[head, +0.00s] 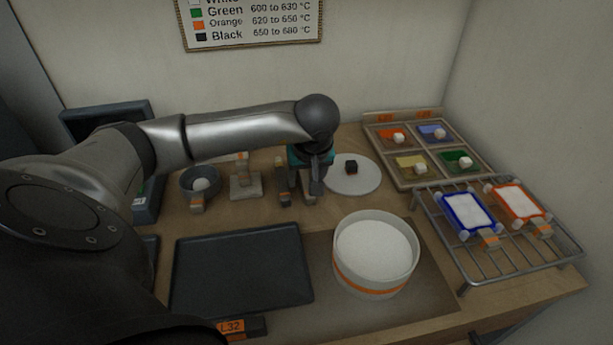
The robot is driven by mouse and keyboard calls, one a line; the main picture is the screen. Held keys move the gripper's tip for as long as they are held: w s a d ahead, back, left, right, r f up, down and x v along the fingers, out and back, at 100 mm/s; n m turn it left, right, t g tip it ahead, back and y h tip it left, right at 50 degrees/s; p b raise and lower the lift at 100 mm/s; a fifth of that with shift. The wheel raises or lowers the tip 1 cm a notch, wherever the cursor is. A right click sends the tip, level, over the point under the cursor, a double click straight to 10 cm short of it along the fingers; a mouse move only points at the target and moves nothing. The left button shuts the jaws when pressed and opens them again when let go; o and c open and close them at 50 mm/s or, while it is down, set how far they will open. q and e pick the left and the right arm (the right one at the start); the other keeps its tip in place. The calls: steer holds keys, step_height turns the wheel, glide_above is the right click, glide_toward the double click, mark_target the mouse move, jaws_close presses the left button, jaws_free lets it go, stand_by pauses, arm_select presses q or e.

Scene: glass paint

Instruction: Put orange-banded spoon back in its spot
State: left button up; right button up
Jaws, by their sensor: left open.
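My left gripper (302,190) points down at the back middle of the table, left of a white plate. It is open, and its fingers are around or just in front of a small pale upright piece (308,191). A small orange-marked piece (284,199) shows by its left finger. I cannot tell whether either is part of the orange-banded spoon, as the gripper and arm hide much there. A beige stand (244,186) with an orange-marked piece at its top is just left of the gripper. My right gripper is not in view.
A dark bowl (186,187) stands left of the stand. The white plate (367,184) holds a black cube. An orange-banded round sieve (345,275), a dark tray (242,270), a compartment tray (380,153) and a wire rack (480,267) with two framed panels fill the table.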

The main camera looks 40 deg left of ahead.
arm_select(q)
steer(key=shift+r, duration=0.1)
steer(key=p+v, duration=0.2)
steer(key=v, duration=1.3)
steer(key=shift+r, duration=0.1)
